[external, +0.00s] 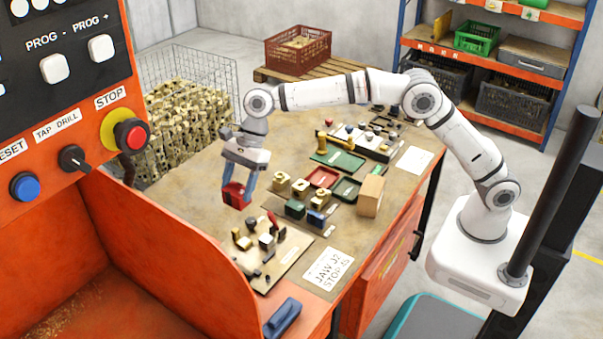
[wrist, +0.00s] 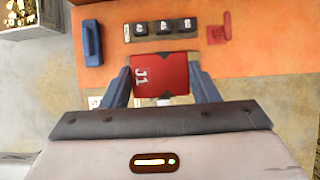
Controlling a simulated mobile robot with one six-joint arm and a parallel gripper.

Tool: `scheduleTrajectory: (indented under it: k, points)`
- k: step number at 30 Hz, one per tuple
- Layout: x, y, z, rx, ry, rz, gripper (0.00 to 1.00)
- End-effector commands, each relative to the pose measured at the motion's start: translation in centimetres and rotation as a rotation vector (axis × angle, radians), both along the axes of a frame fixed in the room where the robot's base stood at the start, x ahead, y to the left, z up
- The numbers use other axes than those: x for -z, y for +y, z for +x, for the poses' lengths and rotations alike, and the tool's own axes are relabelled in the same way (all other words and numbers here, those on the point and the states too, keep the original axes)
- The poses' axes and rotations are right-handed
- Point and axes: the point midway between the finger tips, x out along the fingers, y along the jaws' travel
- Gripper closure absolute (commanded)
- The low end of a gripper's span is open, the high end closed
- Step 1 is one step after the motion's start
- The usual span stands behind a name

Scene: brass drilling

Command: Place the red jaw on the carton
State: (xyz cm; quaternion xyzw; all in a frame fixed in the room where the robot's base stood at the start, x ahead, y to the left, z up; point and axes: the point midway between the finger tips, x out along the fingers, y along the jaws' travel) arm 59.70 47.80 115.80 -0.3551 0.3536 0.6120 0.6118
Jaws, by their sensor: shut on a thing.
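The red jaw (external: 235,196) is held in my gripper (external: 239,184), above the left part of the workbench. In the wrist view the red jaw (wrist: 161,76), marked J1, sits between the two blue-grey fingers of my gripper (wrist: 165,82), which are shut on its sides. The carton (external: 369,196) is a plain brown box standing on the bench near its right edge, well to the right of my gripper. The carton's top looks bare. I cannot make out the carton in the wrist view.
Brass-topped blocks (external: 300,188) and trays (external: 323,177) lie between my gripper and the carton. A fixture plate with small parts (external: 268,262) and a sign (external: 328,268) are at the front. The orange machine (external: 60,210) stands at left; a wire cage of brass parts (external: 185,125) is behind.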

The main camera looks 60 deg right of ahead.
Motion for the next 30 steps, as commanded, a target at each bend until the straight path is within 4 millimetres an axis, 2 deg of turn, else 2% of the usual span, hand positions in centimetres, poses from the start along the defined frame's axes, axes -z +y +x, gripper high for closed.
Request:
scheduleTrajectory:
  k: [1, 7, 11, 14, 17, 21, 23, 27, 30]
  points:
    - [-0.1, -1.4, 0.3, 0.006, 0.000, -0.003, 0.78]
    - [-0.5, -5.7, 0.8, 0.005, -0.001, -0.014, 0.78]
    - [-0.9, -9.4, 0.9, 0.006, -0.002, -0.021, 0.78]
    - [-1.3, -13.0, 0.8, 0.008, -0.001, -0.027, 0.78]
    - [-1.6, -17.6, 0.1, 0.009, -0.002, -0.034, 0.78]
    - [-1.9, -24.9, -2.1, 0.010, 0.001, -0.040, 0.78]
    - [-1.9, -27.9, -3.5, 0.009, 0.003, -0.039, 0.78]
    - [-1.6, -34.2, -7.6, 0.009, 0.004, -0.033, 0.78]
    - [-1.1, -37.7, -10.8, 0.008, 0.004, -0.026, 0.78]
